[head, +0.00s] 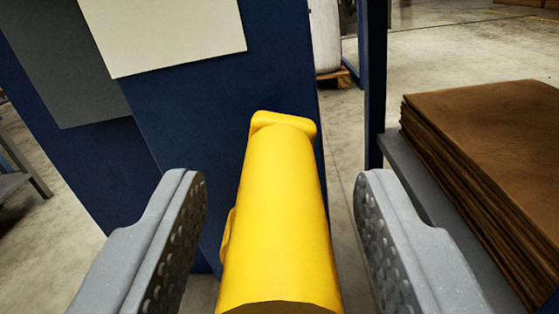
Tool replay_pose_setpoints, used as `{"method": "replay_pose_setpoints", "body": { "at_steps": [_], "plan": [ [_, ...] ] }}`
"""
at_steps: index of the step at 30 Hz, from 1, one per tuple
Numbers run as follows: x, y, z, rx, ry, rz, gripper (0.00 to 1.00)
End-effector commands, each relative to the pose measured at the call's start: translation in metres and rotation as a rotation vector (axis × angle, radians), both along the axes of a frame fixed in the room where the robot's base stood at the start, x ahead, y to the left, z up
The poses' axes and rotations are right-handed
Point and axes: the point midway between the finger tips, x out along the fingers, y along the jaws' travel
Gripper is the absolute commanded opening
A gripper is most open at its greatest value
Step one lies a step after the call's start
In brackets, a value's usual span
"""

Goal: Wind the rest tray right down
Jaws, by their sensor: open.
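A yellow cylindrical part (280,220), which looks like a crank handle, points toward me in the middle of the head view. A rounded yellow piece shows at its far end, in front of a dark blue panel (200,60). My gripper (281,225) is open, with one grey padded finger to the left of the yellow part and one to the right. Gaps show on both sides, so neither finger seems to touch it. I cannot make out the rest tray for certain.
A stack of brown sacks or sheets (490,140) lies on a grey shelf (400,160) at the right, close to my right finger. A dark blue post (376,80) stands beside it. A pale sheet (165,30) is on the blue panel. Concrete floor shows behind.

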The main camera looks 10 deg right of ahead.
Motion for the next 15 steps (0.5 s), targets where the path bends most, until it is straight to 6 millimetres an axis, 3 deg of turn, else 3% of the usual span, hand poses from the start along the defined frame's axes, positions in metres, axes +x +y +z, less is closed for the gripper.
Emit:
{"method": "replay_pose_setpoints", "body": {
  "at_steps": [12, 13, 15],
  "plan": [
    [0.0059, -0.0015, 0.0004, 0.0, 0.0, 0.0, 0.45],
    [0.0059, -0.0013, 0.0004, 0.0, 0.0, 0.0, 0.42],
    [0.0059, -0.0013, 0.0004, 0.0, 0.0, 0.0, 0.23]
  ]
}}
